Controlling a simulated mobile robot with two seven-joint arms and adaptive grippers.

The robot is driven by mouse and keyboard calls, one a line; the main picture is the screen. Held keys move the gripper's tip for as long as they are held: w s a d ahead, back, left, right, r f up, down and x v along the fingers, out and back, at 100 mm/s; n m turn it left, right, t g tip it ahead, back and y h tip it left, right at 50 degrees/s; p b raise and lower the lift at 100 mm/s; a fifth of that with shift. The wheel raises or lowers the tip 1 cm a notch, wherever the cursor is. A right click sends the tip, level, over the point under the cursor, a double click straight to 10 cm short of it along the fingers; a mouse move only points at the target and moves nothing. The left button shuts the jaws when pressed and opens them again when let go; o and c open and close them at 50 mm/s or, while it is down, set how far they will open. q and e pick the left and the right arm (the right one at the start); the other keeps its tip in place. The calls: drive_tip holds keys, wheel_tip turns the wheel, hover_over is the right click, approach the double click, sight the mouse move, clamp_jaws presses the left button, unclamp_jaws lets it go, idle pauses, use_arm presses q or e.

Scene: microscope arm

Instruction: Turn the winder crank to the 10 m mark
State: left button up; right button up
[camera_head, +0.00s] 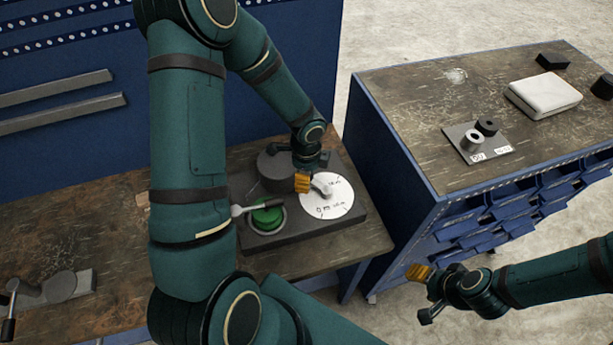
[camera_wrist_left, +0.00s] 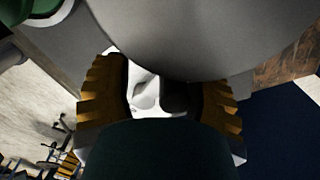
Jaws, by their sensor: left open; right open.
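The winder stands on a dark base plate (camera_head: 300,232) on the wooden bench. Its white dial (camera_head: 336,209) carries small dark marks, too small to read surely. A pale grey crank part (camera_head: 323,187) lies over the dial and points toward its upper left area. My left gripper (camera_head: 302,182) is open at the dial's upper left edge, beside this part. In the left wrist view, its ribbed yellow fingers stand apart on either side of a pale part (camera_wrist_left: 150,93); contact cannot be told. My right gripper (camera_head: 420,276) is open and empty, away from the winder.
A green spool (camera_head: 267,216) with a lever (camera_head: 250,208) and a dark grey cylinder (camera_head: 274,172) sit on the same base. A blue cabinet (camera_head: 395,190) stands to the right, bearing a small plate (camera_head: 478,144) and a white box (camera_head: 543,95). A metal fixture (camera_head: 58,287) lies at bench left.

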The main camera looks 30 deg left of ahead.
use_arm(q)
drive_tip(key=shift+f, duration=0.2)
clamp_jaws()
drive_tip(key=shift+r+m, duration=0.1)
drive_tip(key=shift+m, duration=0.4)
drive_tip(key=shift+w+m+p, duration=0.7)
drive_tip(key=shift+w+m, duration=0.1)
drive_tip(key=shift+m, duration=0.1)
use_arm(e)
drive_tip(key=shift+w+r, duration=0.35)
drive_tip(key=shift+r, duration=0.4)
use_arm(q)
unclamp_jaws()
drive_tip(key=shift+s, duration=0.1)
